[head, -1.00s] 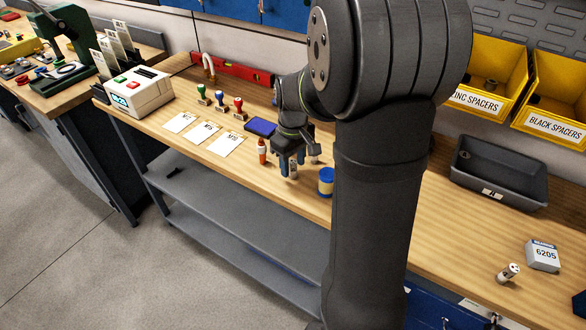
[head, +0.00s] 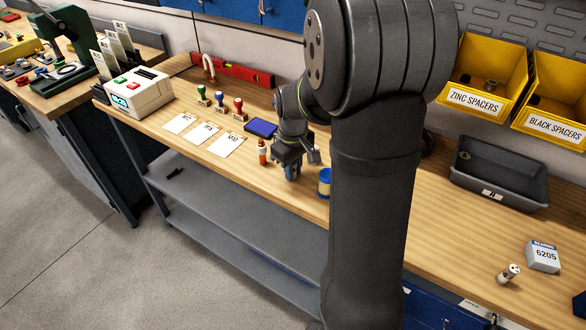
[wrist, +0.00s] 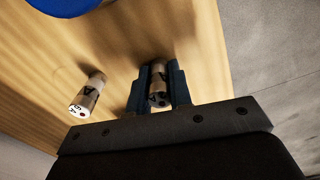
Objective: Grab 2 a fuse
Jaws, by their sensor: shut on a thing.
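My gripper (head: 292,172) is low over the front part of the wooden bench. In the wrist view its blue fingers (wrist: 158,88) are shut on a small silver cylindrical fuse (wrist: 157,72) with a black mark. A second similar fuse (wrist: 92,85), with a white end and small marks, stands on the wood left of the fingers and apart from them. In the head view I cannot make out this second fuse; my wrist may hide it. Another pale cylinder (head: 508,273) stands far right on the bench.
White cards (head: 203,133), stamps (head: 221,102) and a blue pad (head: 261,128) are further left. A grey tray (head: 500,190) and a 6205 box (head: 543,257) are right.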

